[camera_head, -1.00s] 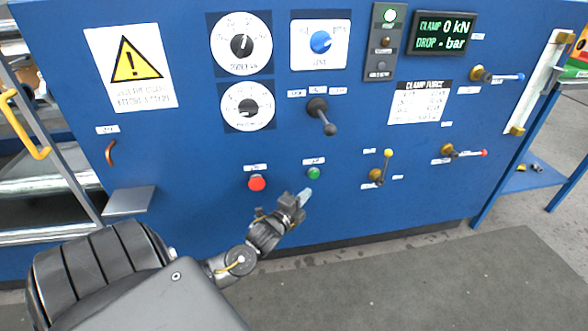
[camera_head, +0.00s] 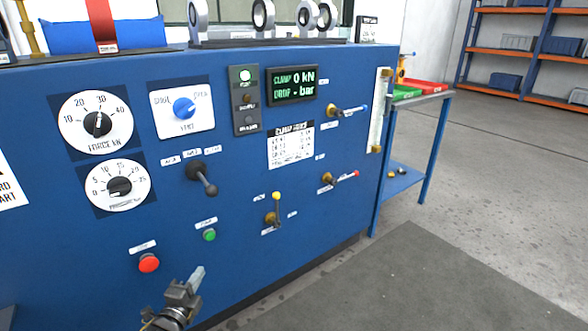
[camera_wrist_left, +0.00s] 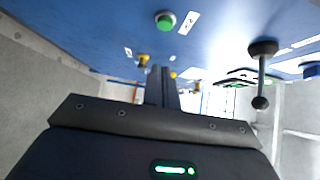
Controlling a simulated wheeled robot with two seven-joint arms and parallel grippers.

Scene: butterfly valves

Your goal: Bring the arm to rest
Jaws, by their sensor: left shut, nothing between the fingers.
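My left gripper (camera_head: 192,284) is at the bottom of the head view, in front of the lower part of the blue panel (camera_head: 345,225). Its fingers are together and hold nothing. It is below the green button (camera_head: 209,235) and to the right of and below the red button (camera_head: 148,263), apart from both in the picture. In the left wrist view the closed fingers (camera_wrist_left: 161,84) point along the panel, with the green button (camera_wrist_left: 165,21) above them and a black ball-ended lever (camera_wrist_left: 261,75) to the right. My right gripper is not in view.
The panel carries two dials (camera_head: 96,122), a blue knob (camera_head: 184,108), a black lever (camera_head: 204,178) and small valve levers (camera_head: 273,208). A display (camera_head: 292,85) reads 0 kN. A blue side table (camera_head: 405,180) stands at right. A grey mat (camera_head: 400,275) and open floor lie in front.

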